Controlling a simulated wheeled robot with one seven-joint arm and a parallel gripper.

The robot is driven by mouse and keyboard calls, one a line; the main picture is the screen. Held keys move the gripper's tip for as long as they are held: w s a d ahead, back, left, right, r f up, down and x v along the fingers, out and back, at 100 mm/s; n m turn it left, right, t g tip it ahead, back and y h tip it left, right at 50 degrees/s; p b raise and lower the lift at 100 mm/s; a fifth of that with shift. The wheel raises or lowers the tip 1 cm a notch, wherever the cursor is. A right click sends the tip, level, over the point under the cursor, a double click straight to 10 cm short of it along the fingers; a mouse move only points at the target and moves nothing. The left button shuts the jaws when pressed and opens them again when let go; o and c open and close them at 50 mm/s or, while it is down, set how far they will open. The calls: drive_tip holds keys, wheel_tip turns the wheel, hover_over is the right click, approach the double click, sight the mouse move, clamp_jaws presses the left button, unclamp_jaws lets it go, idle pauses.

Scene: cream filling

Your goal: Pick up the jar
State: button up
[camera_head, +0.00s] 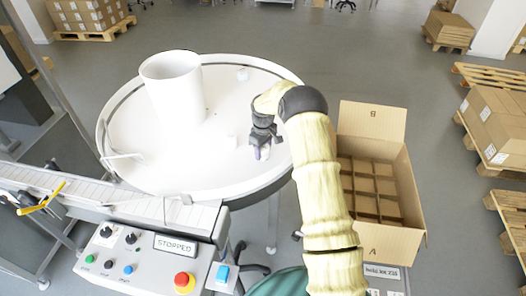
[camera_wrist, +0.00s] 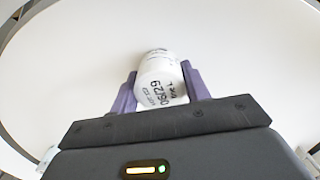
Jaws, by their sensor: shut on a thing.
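A small white jar with black print (camera_wrist: 161,80) is between the purple fingers of my gripper (camera_wrist: 160,88) in the wrist view. The fingers touch it on both sides, and the gripper is shut on it. In the head view my gripper (camera_head: 262,150) is over the right part of the round white table (camera_head: 215,170). The jar is mostly hidden by the gripper there. I cannot tell whether the jar still touches the table.
An open cardboard box with dividers (camera_head: 375,130) is right of my arm. A control panel marked STOPPED (camera_head: 150,262) and a conveyor (camera_head: 110,200) are in front.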

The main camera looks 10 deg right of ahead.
wheel_tip(320, 180, up, 10)
drive_tip(key=b, duration=0.2)
drive_tip(key=shift+b, duration=0.4)
drive_tip(key=shift+w+a, duration=0.1)
idle(0.4)
